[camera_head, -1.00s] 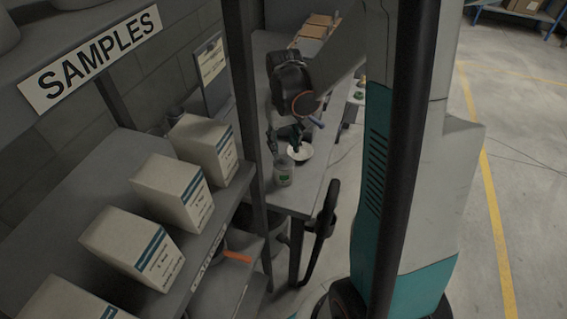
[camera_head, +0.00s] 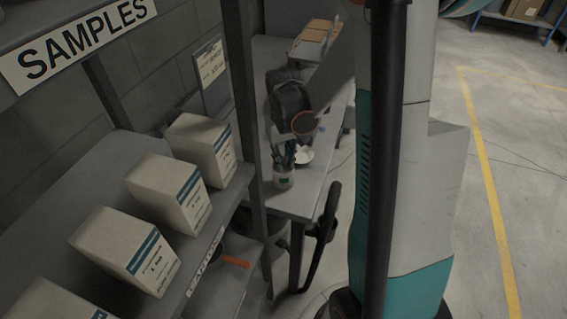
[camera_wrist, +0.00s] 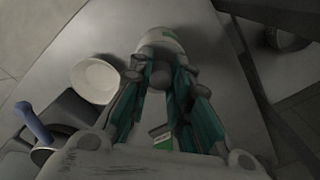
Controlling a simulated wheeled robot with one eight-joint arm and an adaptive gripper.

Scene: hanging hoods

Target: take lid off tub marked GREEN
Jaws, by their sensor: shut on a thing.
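The tub (camera_head: 284,181) is small and pale with a green label, upright near the front end of the bench. My gripper (camera_head: 287,158) points down at its top. In the wrist view the pale tub (camera_wrist: 158,38) shows beyond the teal fingers of my gripper (camera_wrist: 160,85). The fingers are closed around a dark, rounded part at the tub's top, which looks like its lid (camera_wrist: 160,76). The fingers hide most of it. I cannot see a gap between lid and tub, and the label's wording is too small to read.
A white round dish (camera_head: 304,156) lies on the bench (camera_head: 310,190) just right of the tub; it also shows in the wrist view (camera_wrist: 96,79). A dark shelf post (camera_head: 246,110) stands left of the bench. White boxes (camera_head: 200,145) line the shelf under the SAMPLES sign (camera_head: 85,40).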

